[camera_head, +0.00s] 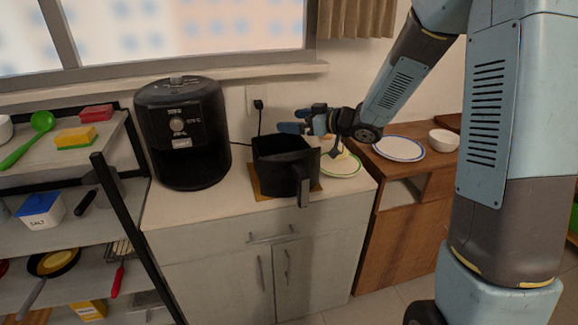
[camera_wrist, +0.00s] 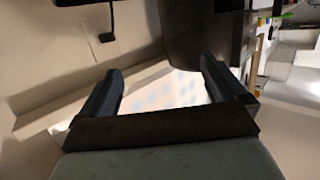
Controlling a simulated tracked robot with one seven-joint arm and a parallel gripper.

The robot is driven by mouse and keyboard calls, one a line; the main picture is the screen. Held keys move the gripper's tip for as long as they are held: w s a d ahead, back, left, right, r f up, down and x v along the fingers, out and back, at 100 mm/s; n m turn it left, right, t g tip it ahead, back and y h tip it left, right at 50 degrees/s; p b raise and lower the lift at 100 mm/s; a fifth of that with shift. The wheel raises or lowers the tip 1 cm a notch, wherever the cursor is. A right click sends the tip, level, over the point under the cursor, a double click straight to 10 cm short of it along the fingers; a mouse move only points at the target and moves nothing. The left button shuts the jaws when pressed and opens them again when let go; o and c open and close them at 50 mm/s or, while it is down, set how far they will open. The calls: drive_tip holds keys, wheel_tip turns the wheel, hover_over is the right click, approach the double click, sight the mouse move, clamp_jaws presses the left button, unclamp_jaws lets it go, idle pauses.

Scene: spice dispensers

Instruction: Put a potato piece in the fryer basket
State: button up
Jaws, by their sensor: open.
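The black fryer basket (camera_head: 272,168) sits on a brown board on the white counter, its handle facing front. The black air fryer body (camera_head: 180,120) stands to its left with its lower front hollow. My gripper (camera_head: 296,121) is above the back right of the basket in the head view, fingers pointing left. In the wrist view my gripper (camera_wrist: 160,70) has its two fingers apart with nothing between them. A green-rimmed plate (camera_head: 344,170) is right of the basket, partly hidden by my gripper parts. I cannot clearly make out a potato piece; the basket's inside is dark.
A blue-rimmed plate (camera_head: 399,149) and a white bowl (camera_head: 444,140) stand on the wooden cabinet at right. A shelf rack (camera_head: 75,175) with a salt box (camera_head: 41,211), sponges and utensils is at left. A plug (camera_head: 258,104) is in the wall behind the basket.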

drive_tip(key=v, duration=1)
drive_tip(key=shift+w, duration=0.1)
drive_tip(key=w+d+r+m+t+h, duration=0.2)
drive_tip(key=d+r+m+t+h, duration=0.2)
drive_tip(key=d+r+t+h, duration=0.25)
drive_tip(key=s+d+r+m+g+h, duration=0.2)
drive_tip(key=s+d+r+m+h, duration=0.15)
drive_tip(key=s+d+h, duration=0.45)
drive_tip(key=s+f+m+g, duration=0.2)
drive_tip(key=s+m+g, duration=0.2)
drive_tip(key=s, duration=1.8)
drive_tip(key=shift+a+m+g+y, duration=0.15)
drive_tip(key=shift+m+g+y, duration=0.25)
drive_tip(key=shift+g, duration=0.85)
